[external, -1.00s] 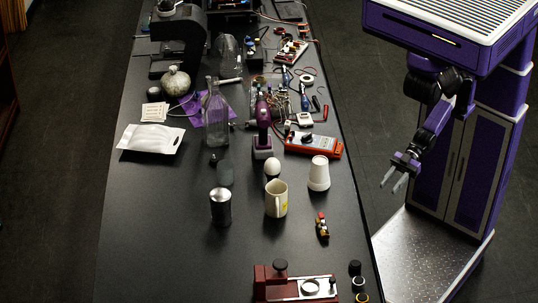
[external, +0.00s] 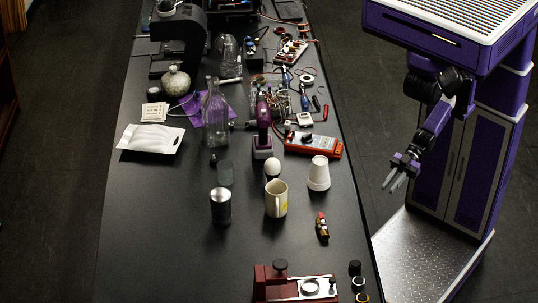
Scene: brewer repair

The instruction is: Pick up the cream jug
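The cream jug (external: 276,199) stands upright on the black bench, with a yellow mark low on its side and its handle towards the right. It is between a dark metal-topped canister (external: 220,206) and an upturned white cup (external: 318,174). My gripper (external: 389,187) is off the bench's right side, well to the right of the jug and touching nothing. Its fingers point down and left, with a narrow gap between them and nothing held.
A white egg (external: 272,167) in a dark holder stands just behind the jug. A small multicoloured item (external: 322,226) lies to its right. A red-and-silver device (external: 295,284) sits at the front. A purple drill (external: 263,130) and orange meter (external: 313,144) are farther back.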

